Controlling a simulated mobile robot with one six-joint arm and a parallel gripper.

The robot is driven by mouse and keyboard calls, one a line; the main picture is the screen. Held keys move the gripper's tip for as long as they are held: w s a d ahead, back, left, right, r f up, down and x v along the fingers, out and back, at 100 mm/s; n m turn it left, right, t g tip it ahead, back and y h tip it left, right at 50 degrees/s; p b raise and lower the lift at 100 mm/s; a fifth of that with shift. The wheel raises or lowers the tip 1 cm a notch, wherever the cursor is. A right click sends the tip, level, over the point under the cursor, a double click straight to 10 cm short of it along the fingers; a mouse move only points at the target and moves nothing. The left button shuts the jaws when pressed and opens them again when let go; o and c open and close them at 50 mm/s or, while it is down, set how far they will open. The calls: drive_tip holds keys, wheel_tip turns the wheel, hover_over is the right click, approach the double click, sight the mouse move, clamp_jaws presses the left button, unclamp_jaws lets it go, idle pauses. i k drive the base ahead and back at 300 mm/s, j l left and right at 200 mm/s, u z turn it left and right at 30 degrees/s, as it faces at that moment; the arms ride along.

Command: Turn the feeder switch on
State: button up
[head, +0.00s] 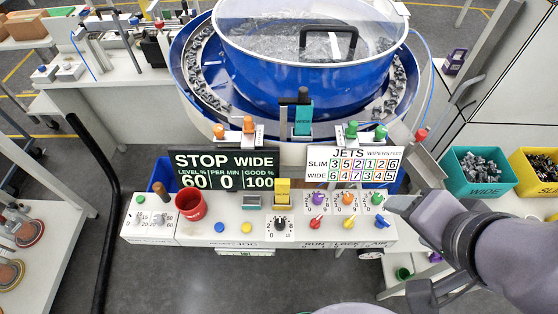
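A white control panel (205,233) stands below the blue feeder bowl (305,65). I cannot tell which control is the feeder switch; most labels are too small to read. A dark display (222,170) above the panel reads STOP. My gripper (397,204) is at the panel's right end, close to the green knobs. Its fingers are too unclear to tell open from shut. Contact cannot be told.
A red cup (190,206) stands on the panel's left part, and a yellow block (283,190) rises at its middle. A JETS board (352,165) is behind the knobs. Teal (480,190) and yellow (526,188) bins with parts stand at the right.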

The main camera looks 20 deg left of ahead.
sight(315, 222)
drive_tip(key=i+j+u, duration=0.1)
drive_tip(key=u, duration=1.15)
